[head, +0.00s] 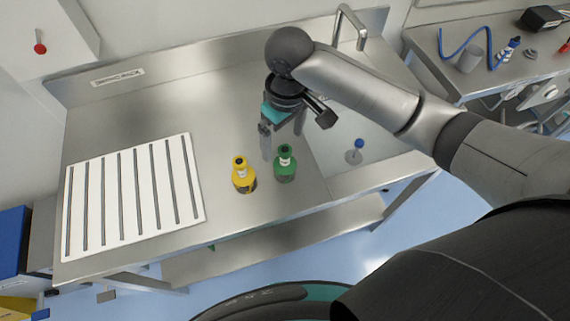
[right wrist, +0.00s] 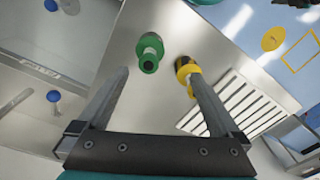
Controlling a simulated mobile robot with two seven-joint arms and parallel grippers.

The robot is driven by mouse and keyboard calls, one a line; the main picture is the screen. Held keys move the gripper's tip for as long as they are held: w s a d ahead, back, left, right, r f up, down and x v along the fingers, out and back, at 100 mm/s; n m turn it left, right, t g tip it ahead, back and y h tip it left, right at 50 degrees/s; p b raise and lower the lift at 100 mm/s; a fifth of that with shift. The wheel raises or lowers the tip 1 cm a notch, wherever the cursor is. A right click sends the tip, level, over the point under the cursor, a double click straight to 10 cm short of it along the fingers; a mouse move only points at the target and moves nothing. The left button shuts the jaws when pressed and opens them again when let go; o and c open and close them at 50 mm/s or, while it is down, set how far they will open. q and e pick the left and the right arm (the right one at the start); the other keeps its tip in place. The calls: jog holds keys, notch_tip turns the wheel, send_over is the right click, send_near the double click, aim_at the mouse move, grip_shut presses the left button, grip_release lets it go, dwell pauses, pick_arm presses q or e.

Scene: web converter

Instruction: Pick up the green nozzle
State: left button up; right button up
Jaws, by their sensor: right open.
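The green nozzle (head: 285,164) stands upright on the steel counter near its front edge. In the right wrist view the green nozzle (right wrist: 149,52) shows between the lines of the two fingers, beyond their tips, nearer the left finger. My right gripper (head: 282,142) is open and empty, fingers pointing down, just behind the green nozzle in the head view. In the right wrist view my right gripper (right wrist: 158,75) has its right fingertip overlapping the yellow nozzle (right wrist: 185,68); I cannot tell whether they touch. My left gripper is not in view.
The yellow nozzle (head: 243,175) stands close to the left of the green one. A white slotted rack (head: 130,190) lies on the counter's left. A sink with a tap (head: 350,22) and a blue-topped item (head: 357,150) are to the right. Bare counter (head: 150,105) lies behind the rack.

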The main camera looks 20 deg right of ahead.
aim_at(285, 164)
jog(key=shift+w+d+r+h, duration=0.15)
jog(key=shift+w+d+r, duration=0.1)
jog(key=shift+d, duration=0.15)
jog(key=shift+w+d+r+h, duration=0.15)
jog(key=shift+w+d, duration=0.05)
jog(key=shift+d, duration=0.15)
jog(key=shift+f, duration=0.3)
notch_tip(285, 164, down, 9)
jog(key=shift+r+b, duration=0.1)
jog(key=shift+b, duration=0.3)
jog(key=shift+w+a+f, duration=0.15)
jog(key=shift+f, duration=1.3)
jog(key=shift+w+a+f, duration=0.1)
jog(key=shift+w+f, duration=0.05)
jog(key=shift+f, duration=1.25)
jog(key=shift+c, duration=0.4)
jog(key=c, duration=1.3)
jog(key=shift+r, duration=0.1)
